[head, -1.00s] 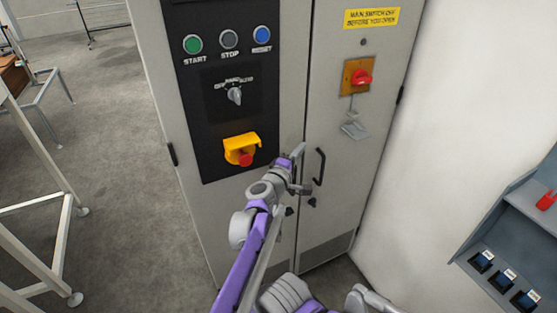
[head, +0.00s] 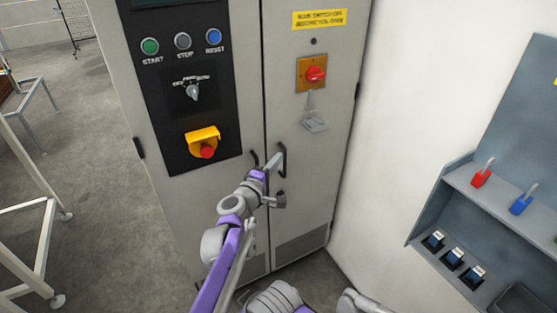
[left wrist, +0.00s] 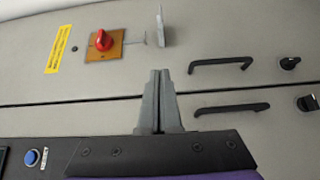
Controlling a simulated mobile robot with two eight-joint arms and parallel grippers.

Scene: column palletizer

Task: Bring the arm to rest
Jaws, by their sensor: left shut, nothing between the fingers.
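My left arm reaches up from the bottom of the head view. Its gripper (head: 273,162) is in front of the grey control cabinet (head: 305,215), close to the door handles in the picture. In the left wrist view the two grey fingers (left wrist: 158,100) are together with nothing between them. They overlap the seam between the doors, beside the black handles (left wrist: 220,63). I cannot tell the exact gap to the cabinet. My right gripper does not show.
The cabinet carries a red main switch (head: 316,74), an orange-shrouded red stop button (head: 206,150) and a selector knob (head: 193,91). A grey shelf (head: 452,182) with padlocks stands at the right. White frames (head: 45,235) and open floor are at the left.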

